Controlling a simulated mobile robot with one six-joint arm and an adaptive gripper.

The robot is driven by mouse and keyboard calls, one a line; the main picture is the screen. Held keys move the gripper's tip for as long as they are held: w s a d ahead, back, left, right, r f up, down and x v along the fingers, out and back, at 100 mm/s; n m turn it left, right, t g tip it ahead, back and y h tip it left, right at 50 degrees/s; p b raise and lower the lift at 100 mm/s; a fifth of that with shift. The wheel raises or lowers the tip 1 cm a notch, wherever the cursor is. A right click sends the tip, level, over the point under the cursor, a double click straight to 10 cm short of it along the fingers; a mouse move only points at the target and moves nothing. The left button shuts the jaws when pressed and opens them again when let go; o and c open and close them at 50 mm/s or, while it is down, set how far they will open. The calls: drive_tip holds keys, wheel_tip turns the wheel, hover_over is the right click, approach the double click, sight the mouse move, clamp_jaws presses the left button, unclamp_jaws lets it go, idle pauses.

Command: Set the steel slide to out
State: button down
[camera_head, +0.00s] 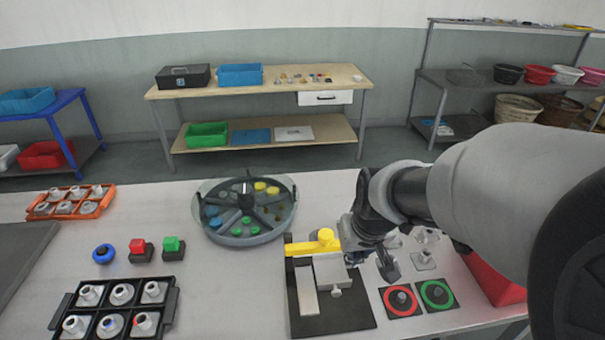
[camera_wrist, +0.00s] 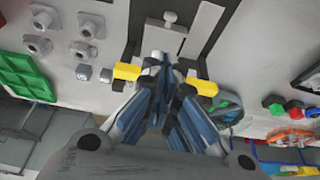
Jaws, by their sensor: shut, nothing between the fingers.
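The steel slide (camera_head: 333,272) is a light grey plate with a small knob (camera_head: 337,294) at its near edge. It sits on a black base plate (camera_head: 350,322), beside a narrow pale strip (camera_head: 308,292). A yellow bar (camera_head: 312,247) crosses behind the slide. The slide also shows at the top of the wrist view (camera_wrist: 160,37), with its knob (camera_wrist: 170,17). My gripper (camera_wrist: 166,64) is shut and empty, in front of the yellow bar in the wrist view. It hides part of the bar and the slide's end. I cannot tell whether it touches either.
A round divided tray (camera_head: 240,235) stands behind and left of the fixture. Red-ringed (camera_head: 390,311) and green-ringed (camera_head: 449,303) pads lie to its right. A black rack (camera_head: 108,309) and red (camera_head: 143,257) and green (camera_head: 174,255) buttons are left. Bare table lies between rack and fixture.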

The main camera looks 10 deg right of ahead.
approach(340, 273)
drive_tip(key=b+x, duration=0.3)
drive_tip(key=x, duration=0.2)
drive_tip(key=shift+b, duration=0.4)
